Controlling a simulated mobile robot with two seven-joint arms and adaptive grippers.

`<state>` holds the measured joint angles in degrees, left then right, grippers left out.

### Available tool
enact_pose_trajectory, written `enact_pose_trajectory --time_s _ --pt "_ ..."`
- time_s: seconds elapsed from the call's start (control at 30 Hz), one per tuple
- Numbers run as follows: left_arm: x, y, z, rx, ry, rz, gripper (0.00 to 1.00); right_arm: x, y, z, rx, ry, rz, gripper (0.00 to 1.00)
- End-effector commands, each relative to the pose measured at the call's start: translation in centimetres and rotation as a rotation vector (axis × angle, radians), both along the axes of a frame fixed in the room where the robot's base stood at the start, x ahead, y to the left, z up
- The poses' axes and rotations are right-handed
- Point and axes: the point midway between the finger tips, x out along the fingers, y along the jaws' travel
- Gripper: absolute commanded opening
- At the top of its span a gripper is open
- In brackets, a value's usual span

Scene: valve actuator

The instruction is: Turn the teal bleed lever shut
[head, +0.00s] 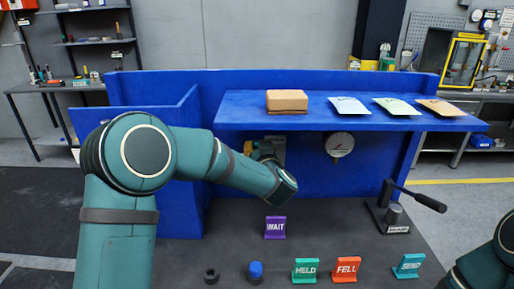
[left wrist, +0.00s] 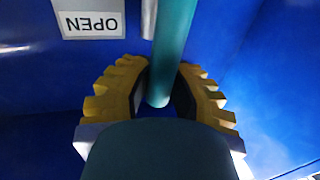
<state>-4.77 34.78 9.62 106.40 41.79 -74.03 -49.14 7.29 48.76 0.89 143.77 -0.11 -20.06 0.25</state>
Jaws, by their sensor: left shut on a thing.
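The teal bleed lever (left wrist: 172,45) is a smooth round bar that runs down from the top of the left wrist view, its rounded end between my fingers. My left gripper (left wrist: 158,80) has yellow ribbed fingers on both sides of the bar and is shut on it. In the head view my left gripper (head: 258,148) shows only in part, under the blue shelf and behind my forearm. The lever cannot be made out there. My right gripper is out of view.
A white OPEN label (left wrist: 90,25) is on the blue panel by the lever. A blue shelf (head: 240,112) overhangs the gripper and bears a brown box (head: 287,101) and cards. A gauge (head: 340,146) is to the right. A black-handled lever (head: 428,202) and coloured signs stand on the bench.

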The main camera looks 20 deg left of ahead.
Motion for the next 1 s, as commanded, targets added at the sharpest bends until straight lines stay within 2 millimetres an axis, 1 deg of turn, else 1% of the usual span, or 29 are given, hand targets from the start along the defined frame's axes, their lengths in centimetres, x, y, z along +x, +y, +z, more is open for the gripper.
enact_pose_trajectory --time_s 0.17,0.37,0.67,1.0 --pt "0.0 -0.3 0.0 0.014 0.006 -0.002 0.00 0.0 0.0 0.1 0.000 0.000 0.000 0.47" --pt "0.2 -1.1 -0.1 0.086 0.028 -0.005 0.00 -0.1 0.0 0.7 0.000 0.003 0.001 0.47" --pt "0.8 -3.3 -0.6 0.317 0.094 -0.006 0.00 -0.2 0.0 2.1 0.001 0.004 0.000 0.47" --pt "1.5 -5.9 -2.3 0.629 0.184 -0.005 0.00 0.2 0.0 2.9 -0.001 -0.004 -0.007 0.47"
